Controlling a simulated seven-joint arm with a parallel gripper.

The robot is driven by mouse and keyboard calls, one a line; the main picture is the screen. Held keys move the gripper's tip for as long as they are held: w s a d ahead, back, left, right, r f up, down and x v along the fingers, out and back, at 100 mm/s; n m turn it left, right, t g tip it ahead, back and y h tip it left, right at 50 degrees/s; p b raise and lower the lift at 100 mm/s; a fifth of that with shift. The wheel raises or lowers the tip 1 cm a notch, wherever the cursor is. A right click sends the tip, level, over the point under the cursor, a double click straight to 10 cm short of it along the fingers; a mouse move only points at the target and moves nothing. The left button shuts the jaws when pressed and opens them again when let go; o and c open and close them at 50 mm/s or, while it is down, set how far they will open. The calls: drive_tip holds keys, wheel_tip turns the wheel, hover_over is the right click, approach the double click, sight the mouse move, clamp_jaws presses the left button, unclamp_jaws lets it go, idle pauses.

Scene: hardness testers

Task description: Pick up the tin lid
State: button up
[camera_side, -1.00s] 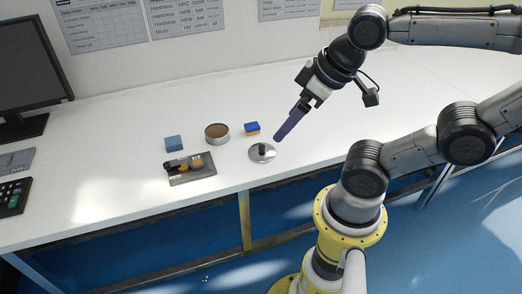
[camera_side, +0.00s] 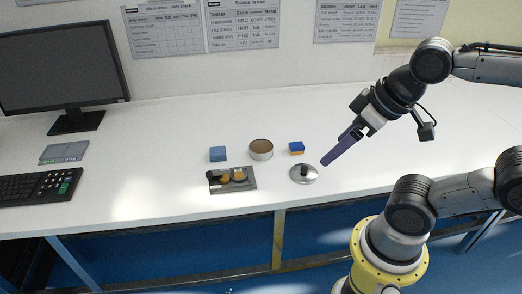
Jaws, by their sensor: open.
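The tin lid (camera_side: 304,176) is a round, shiny silver disc with a dark knob on top. It lies flat on the white bench near the front edge. My gripper (camera_side: 325,162) has long purple fingers that point down and left. Its tips appear just above and to the right of the lid, with nothing between them. From this side the fingers overlap, so the gap between them is hidden. The open round tin (camera_side: 261,157), brown inside, stands behind and to the left of the lid.
A blue-and-yellow block (camera_side: 297,149) stands behind the lid, and a blue block (camera_side: 217,154) left of the tin. A grey tray (camera_side: 232,187) with brass-coloured round pieces lies left of the lid. A keyboard (camera_side: 38,186) and monitor (camera_side: 60,67) are far left. The bench right of the lid is clear.

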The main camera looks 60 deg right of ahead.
drive_tip(key=c, duration=0.4)
drive_tip(key=m+g, duration=0.6)
drive_tip(key=m, duration=1.2)
hover_over(305, 167)
wheel_tip(305, 167, down, 13)
wheel_tip(305, 167, down, 14)
drive_tip(key=shift+r, duration=0.25)
